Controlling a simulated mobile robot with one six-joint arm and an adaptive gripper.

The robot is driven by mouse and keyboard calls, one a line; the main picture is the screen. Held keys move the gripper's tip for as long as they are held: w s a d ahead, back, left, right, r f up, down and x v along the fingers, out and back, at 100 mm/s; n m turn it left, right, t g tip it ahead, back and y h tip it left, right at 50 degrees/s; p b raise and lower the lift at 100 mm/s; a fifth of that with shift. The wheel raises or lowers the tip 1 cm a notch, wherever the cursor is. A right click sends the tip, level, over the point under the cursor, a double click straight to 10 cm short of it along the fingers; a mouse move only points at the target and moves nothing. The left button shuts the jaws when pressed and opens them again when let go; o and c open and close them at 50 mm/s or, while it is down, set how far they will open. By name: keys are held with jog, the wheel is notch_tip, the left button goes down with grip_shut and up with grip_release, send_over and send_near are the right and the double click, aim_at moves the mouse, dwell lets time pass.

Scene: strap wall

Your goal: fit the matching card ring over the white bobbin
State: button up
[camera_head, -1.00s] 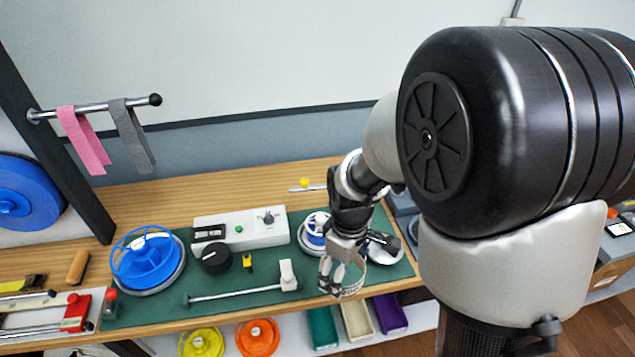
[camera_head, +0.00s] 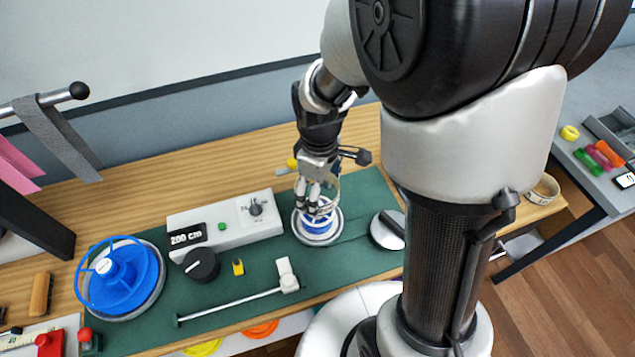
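The white bobbin (camera_head: 320,226), with a blue band around it, stands on a round silver-rimmed base on the green mat (camera_head: 262,262). My gripper (camera_head: 314,206) is directly over the bobbin in this view and points down. Its fingers hide part of the bobbin's top. A thin pale card ring (camera_head: 337,187) shows at the fingers, its edge tilted up to their right. My gripper appears shut on this ring's rim. I cannot tell whether the ring touches the bobbin or is around any of it.
Left of the bobbin are a white box (camera_head: 222,226) reading "200 cm", a black knob (camera_head: 201,265) and a large blue reel (camera_head: 122,277). A silver disc (camera_head: 388,229) with a black handle lies to its right. Another pale ring (camera_head: 545,189) lies at the bench's right end.

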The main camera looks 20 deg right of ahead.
jog(key=shift+w+f+b, duration=0.1)
jog(key=shift+f+b, duration=3.55)
jog(key=shift+f, duration=1)
jog(key=o, duration=0.7)
notch_tip(320, 180, up, 11)
jog(key=shift+r, duration=0.55)
